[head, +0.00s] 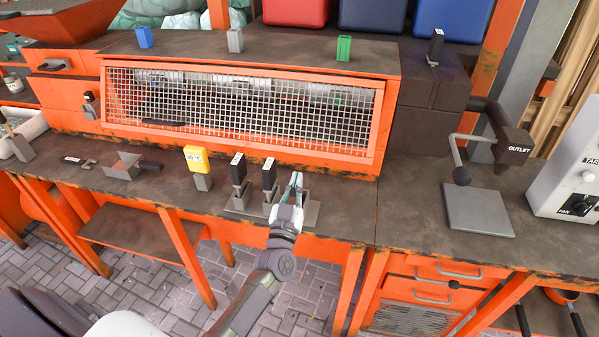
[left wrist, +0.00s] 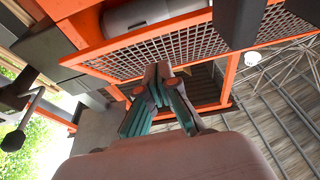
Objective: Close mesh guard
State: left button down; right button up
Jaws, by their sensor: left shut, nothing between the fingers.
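The mesh guard (head: 245,105) is a wide grey wire panel in an orange frame on the front of the orange machine in the head view. I cannot tell from this angle whether it is fully shut. In the left wrist view, the mesh guard (left wrist: 150,50) slants across the top, seen from below. My left gripper (head: 296,182) is shut and empty, in front of the guard's lower right part and apart from its lower bar as far as I can see. Its teal fingers also show in the left wrist view (left wrist: 160,78). My right gripper is not in view.
Two black switches (head: 238,172) (head: 269,175) stand on the bench just left of my left gripper. A yellow display (head: 196,158) is farther left. A grey plate (head: 478,212) lies below the outlet lever at right. The bench between gripper and plate is clear.

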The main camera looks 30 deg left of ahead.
pick_arm(q)
jog(key=s+d, duration=0.1)
jog(key=s, duration=0.3)
jog(key=w+d+b, duration=0.2)
jog(key=d, duration=0.9)
jog(key=b, duration=0.3)
send_near(347, 157)
notch_tip(347, 157, up, 4)
jog(key=w, duration=0.2)
jog(key=shift+w+a+f+b, duration=0.25)
jog(key=shift+w+f+b, duration=0.1)
jog(key=shift+w+b, duration=0.3)
jog(key=shift+w+a+f+b, duration=0.2)
jog(key=shift+w+f+b, duration=0.15)
jog(key=shift+w+b, duration=0.35)
jog(key=shift+w+a+f+b, duration=0.3)
jog(key=shift+w+b, duration=0.2)
jog(key=shift+b, duration=0.25)
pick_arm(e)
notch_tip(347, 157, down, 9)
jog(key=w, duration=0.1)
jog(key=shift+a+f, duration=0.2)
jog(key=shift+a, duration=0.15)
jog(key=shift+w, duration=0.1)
